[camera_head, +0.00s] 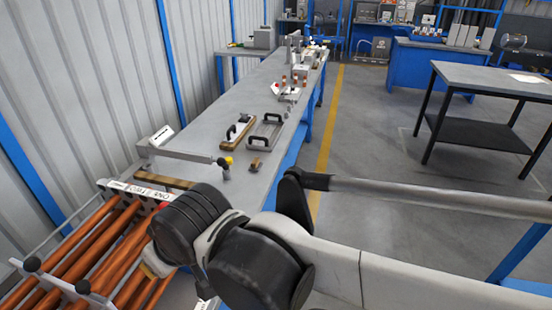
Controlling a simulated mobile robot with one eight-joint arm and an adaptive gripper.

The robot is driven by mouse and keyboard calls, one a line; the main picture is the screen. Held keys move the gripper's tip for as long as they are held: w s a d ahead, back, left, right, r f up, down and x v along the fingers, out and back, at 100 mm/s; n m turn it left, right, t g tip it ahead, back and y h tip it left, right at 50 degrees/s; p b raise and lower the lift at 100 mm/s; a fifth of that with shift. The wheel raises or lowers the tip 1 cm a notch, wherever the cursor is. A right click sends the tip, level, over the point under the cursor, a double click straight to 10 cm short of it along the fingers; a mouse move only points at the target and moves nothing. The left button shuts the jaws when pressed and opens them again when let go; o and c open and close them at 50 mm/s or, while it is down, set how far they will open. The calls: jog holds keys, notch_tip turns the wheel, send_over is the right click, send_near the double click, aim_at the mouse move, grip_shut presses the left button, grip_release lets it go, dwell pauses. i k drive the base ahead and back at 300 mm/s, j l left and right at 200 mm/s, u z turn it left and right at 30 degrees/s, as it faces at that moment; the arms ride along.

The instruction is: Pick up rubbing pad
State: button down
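A long grey workbench (222,114) runs away from me along the left wall. On it lies a flat brown-edged block with a black handle (238,131), which may be the rubbing pad. Beside it on the right is a grey frame-like piece with dark grips (265,131). A small brown piece (256,164) lies nearer; I cannot tell for sure which of these is the pad. Nothing touches them. My arm's black and grey links fill the lower middle and right, and my gripper does not show.
A rack of copper-coloured tubes (92,240) stands at the lower left. A grey bar with a yellow-tipped clamp (190,157) crosses the bench's near end. Small parts crowd the far end. A dark table (490,85) stands right, across open floor (375,140).

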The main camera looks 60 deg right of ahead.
aim_at(256, 166)
jog(key=z, duration=1.5)
jog(key=u, duration=2.7)
jog(key=z, duration=2.7)
jog(key=i+l+u, duration=0.4)
jog(key=i, duration=0.2)
jog(key=i+l+u, duration=0.4)
jog(key=i+l, duration=0.15)
jog(key=i, duration=0.05)
